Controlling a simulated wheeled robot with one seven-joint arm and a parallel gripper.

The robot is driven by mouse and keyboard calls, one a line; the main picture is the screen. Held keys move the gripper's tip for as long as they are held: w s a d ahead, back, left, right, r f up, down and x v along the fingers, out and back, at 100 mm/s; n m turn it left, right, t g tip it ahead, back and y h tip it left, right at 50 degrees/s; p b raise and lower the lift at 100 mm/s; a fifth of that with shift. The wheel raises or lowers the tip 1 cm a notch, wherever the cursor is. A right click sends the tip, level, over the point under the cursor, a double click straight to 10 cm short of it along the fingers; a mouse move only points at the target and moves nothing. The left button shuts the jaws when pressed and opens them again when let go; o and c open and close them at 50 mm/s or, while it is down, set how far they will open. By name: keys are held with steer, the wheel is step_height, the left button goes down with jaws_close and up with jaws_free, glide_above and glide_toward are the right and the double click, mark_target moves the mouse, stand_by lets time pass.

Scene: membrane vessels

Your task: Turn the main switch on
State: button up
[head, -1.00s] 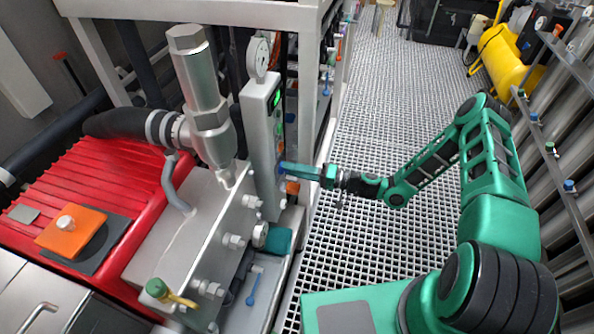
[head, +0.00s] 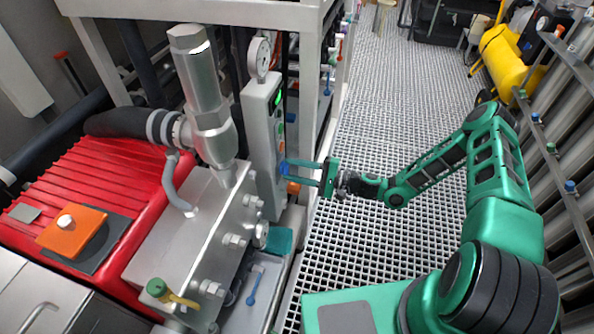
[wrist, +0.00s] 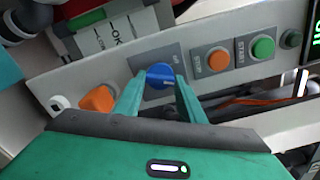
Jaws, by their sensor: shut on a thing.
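The main switch is a blue rotary knob (wrist: 160,74) on a grey square plate of the control panel (wrist: 115,72). My gripper (wrist: 160,88) has one finger on each side of the knob and is shut on it. In the head view my gripper (head: 289,172) reaches the panel's right face from the right, with its two fingers one above the other. The knob (head: 285,167) is partly hidden there by the fingers. The lettering around the knob is too small to read surely.
An orange stop button (wrist: 218,60) and a green start button (wrist: 263,47) sit beside the knob. An orange part (wrist: 98,98) is on its other side. A pressure gauge (head: 259,57) tops the panel. The grating floor (head: 375,120) is clear.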

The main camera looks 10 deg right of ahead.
steer(key=shift+s+f+m, duration=0.25)
steer(key=shift+m, duration=0.25)
steer(key=o, duration=1)
steer(key=shift+o, duration=0.2)
steer(key=shift+w+r, duration=0.1)
steer(key=v, duration=1)
steer(key=shift+d, duration=0.35)
